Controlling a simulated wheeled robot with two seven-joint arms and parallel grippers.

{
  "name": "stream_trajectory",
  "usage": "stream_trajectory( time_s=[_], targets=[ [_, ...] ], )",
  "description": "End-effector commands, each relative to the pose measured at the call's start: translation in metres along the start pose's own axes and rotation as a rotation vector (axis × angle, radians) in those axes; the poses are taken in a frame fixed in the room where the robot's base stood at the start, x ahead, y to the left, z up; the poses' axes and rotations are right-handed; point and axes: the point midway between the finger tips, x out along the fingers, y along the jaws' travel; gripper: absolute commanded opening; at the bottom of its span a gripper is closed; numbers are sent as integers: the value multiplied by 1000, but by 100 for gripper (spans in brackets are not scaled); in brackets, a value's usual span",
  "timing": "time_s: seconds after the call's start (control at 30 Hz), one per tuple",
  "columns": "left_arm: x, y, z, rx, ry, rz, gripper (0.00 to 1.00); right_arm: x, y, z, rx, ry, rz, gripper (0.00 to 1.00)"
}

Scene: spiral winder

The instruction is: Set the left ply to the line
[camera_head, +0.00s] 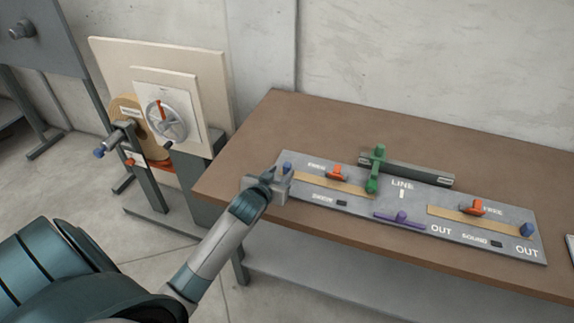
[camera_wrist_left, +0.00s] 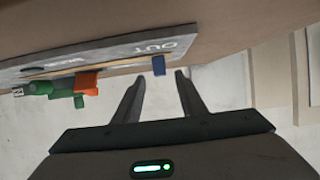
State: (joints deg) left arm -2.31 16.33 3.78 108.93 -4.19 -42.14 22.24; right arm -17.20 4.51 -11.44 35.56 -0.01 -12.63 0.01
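The left ply, a thin tan strip (camera_head: 322,183), lies on a grey board (camera_head: 350,205) on the brown table, with a blue peg (camera_head: 287,168) at its left end and an orange clamp (camera_head: 337,172) over it. Its right end lies left of the white LINE mark (camera_head: 402,194). My left gripper (camera_head: 280,180) is at the strip's left end. In the left wrist view the gripper (camera_wrist_left: 160,76) is open and empty, with the blue peg (camera_wrist_left: 158,65) just beyond and between its fingertips. Contact cannot be told. My right gripper is not in view.
A second tan strip (camera_head: 450,213) has an orange clamp (camera_head: 474,207) and blue peg (camera_head: 528,230). A wheel stand (camera_head: 166,122) is left. The table's left part is clear.

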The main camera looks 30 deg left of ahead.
Motion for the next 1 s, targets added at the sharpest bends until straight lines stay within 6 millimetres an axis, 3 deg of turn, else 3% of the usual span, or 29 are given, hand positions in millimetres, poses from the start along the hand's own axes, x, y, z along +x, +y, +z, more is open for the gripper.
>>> stream_trajectory(
  time_s=[0.4, 0.93, 1.0],
  targets=[
    [56, 0, -1, 1, -1, -1, 38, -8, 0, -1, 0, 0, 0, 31],
    [68, 0, 0, 1, 0, 0, 38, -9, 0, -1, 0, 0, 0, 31],
    [68, 0, 0, 1, 0, 0, 21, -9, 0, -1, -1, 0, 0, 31]
  ],
)
